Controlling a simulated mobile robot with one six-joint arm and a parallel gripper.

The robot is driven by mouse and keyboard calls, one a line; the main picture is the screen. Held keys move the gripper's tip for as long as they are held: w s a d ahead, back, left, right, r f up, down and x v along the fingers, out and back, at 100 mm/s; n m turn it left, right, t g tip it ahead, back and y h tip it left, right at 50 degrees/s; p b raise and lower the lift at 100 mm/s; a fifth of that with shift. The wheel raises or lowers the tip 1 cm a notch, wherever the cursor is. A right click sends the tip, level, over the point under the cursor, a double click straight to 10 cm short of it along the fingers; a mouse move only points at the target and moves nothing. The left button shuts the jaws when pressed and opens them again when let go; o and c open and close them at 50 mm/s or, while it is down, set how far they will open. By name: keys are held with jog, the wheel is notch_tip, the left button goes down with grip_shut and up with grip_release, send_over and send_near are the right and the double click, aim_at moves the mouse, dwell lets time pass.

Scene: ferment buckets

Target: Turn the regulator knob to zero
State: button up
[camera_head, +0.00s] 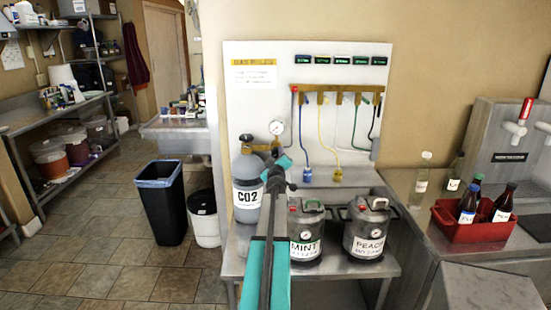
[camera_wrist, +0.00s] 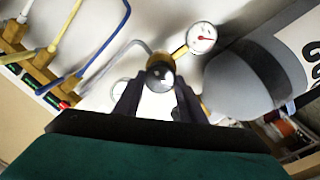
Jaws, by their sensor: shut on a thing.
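The regulator is a brass body (camera_head: 262,146) on top of the grey CO2 cylinder (camera_head: 247,197), with a white round gauge (camera_head: 277,128) above it. In the wrist view the gauge (camera_wrist: 202,38) shows a red needle; its reading is too small to tell. The dark round regulator knob (camera_wrist: 160,70) sits between the two black fingers of my gripper (camera_wrist: 159,88), which is shut on it. In the head view my gripper (camera_head: 275,172) is at the regulator, right of the cylinder top, and the knob is hidden behind it.
Two kegs labelled MINT (camera_head: 306,228) and PEACH (camera_head: 370,228) stand on the steel bench right of the cylinder. Coloured hoses hang from a brass manifold (camera_head: 335,90) on the white panel. A red crate (camera_head: 470,228) with bottles stands on the right counter. Bins stand on the floor at left.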

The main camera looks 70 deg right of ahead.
jog(key=n, duration=0.5)
jog(key=shift+s+d+n, duration=0.25)
jog(key=shift+s+n, duration=0.05)
jog(key=shift+s, duration=0.05)
jog(key=n, duration=0.5)
jog(key=shift+n, duration=0.4)
jog(key=o, duration=1.1)
jog(key=shift+s+f, duration=0.1)
jog(key=shift+w+a+t, duration=0.1)
jog(key=shift+w+t, duration=0.1)
jog(key=shift+t, duration=0.1)
jog(key=shift+a, duration=0.1)
